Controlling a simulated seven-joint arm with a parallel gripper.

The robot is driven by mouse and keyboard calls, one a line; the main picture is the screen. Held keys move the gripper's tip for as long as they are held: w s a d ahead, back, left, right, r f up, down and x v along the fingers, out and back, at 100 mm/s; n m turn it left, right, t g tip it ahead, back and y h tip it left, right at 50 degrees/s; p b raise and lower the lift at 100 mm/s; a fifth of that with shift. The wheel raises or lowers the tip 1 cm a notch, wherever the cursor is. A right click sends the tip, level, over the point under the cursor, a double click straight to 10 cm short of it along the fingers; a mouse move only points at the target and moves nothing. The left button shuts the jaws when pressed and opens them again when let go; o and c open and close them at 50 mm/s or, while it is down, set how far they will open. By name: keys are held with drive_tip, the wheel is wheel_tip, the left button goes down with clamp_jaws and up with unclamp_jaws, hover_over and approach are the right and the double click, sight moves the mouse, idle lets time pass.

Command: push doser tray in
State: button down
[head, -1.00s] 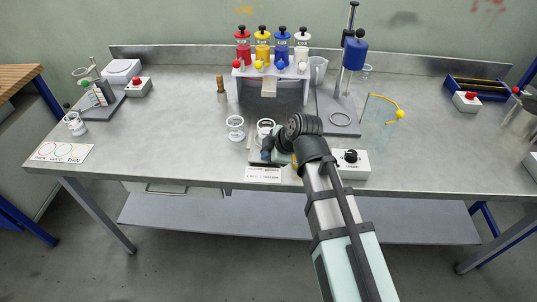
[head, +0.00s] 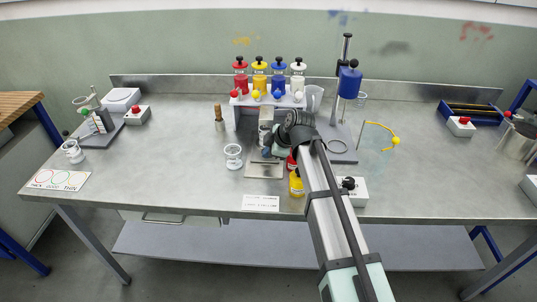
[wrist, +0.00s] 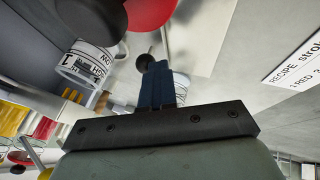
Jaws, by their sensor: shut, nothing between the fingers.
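The doser tray (head: 264,172) is a flat light plate on the bench, with its back part under the doser stand's front (head: 243,105). A white cup (head: 265,131) appears at its far end, partly hidden by my arm; a white cup with printed text also shows in the wrist view (wrist: 90,62). My gripper (head: 268,153) is low over the tray, in front of that cup. Its blue fingers (wrist: 158,85) are shut and empty. A dark round knob (wrist: 143,61) shows by the fingertips. I cannot tell whether the fingers touch the tray or the cup.
Red, yellow, blue and white jars (head: 269,75) stand on the doser. A second white cup (head: 233,156) stands left of the tray. A recipe card (head: 261,203) lies in front. A control box (head: 351,190) and a yellow part (head: 296,183) are beside my arm.

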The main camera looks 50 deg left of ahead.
drive_tip(key=shift+w+a, duration=0.15)
drive_tip(key=shift+w, duration=0.1)
drive_tip(key=s+d, duration=0.1)
drive_tip(key=d, duration=0.1)
drive_tip(key=s+d, duration=0.1)
drive_tip(key=shift+s+d+r, duration=0.35)
drive_tip(key=shift+d, duration=0.05)
drive_tip(key=v, duration=1)
drive_tip(key=shift+a, duration=0.1)
